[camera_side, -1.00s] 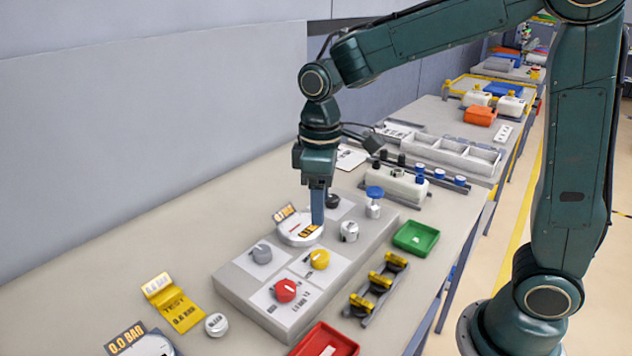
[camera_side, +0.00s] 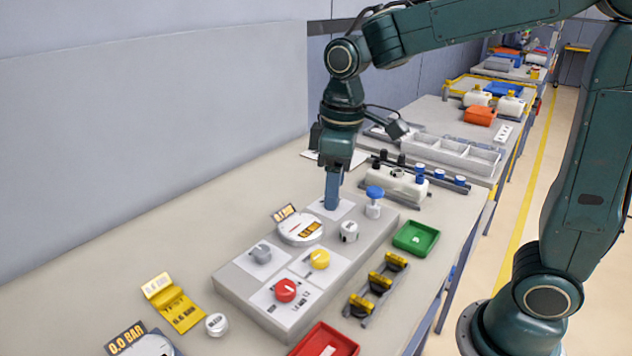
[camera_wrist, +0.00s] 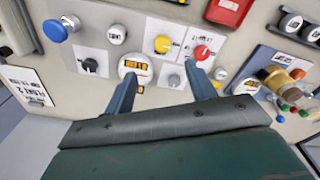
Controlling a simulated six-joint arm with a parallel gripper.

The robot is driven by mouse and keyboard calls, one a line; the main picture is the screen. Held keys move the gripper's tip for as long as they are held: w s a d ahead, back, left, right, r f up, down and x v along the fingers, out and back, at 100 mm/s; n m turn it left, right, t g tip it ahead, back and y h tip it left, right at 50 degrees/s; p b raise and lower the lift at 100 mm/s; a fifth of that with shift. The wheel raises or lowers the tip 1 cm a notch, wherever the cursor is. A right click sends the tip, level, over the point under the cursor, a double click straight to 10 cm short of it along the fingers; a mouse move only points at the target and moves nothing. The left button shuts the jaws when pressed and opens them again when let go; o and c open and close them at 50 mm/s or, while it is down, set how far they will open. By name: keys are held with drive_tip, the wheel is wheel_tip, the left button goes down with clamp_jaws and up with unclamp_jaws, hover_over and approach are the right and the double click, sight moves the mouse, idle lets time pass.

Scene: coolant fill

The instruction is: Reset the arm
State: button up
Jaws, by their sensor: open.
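My gripper (camera_side: 332,203) hangs with its blue fingers pointing down over the far end of the grey panel box (camera_side: 237,285). In the wrist view my gripper (camera_wrist: 163,90) has its two blue fingers spread apart, with nothing between them but the panel beyond. A round gauge (camera_side: 300,230) with an orange display stands on the panel, left of the fingers in the side view. The panel also carries a red knob (camera_side: 286,290), a yellow knob (camera_side: 319,259) and a grey knob (camera_side: 261,253). A black knob (camera_wrist: 90,65) shows in the wrist view; my fingers hide it in the side view.
A blue-topped valve (camera_side: 374,200) stands close right of my gripper. A green tray (camera_side: 416,238), a red tray (camera_side: 325,342) and a rack with yellow-topped parts (camera_side: 377,285) lie along the front. A white tank (camera_side: 393,186) is behind. The back wall is at left.

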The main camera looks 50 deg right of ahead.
drive_tip(key=s+d+r+m+t, duration=0.1)
drive_tip(key=s+d+m+t, duration=0.1)
drive_tip(key=s, duration=0.5)
drive_tip(key=s+d+r+m+t, duration=0.1)
drive_tip(key=s+d+m+t, duration=0.1)
drive_tip(key=s, duration=0.6)
drive_tip(key=shift+s+d+r+m+t, duration=0.15)
drive_tip(key=shift+d+r+m+t, duration=0.1)
drive_tip(key=shift+m+t, duration=0.25)
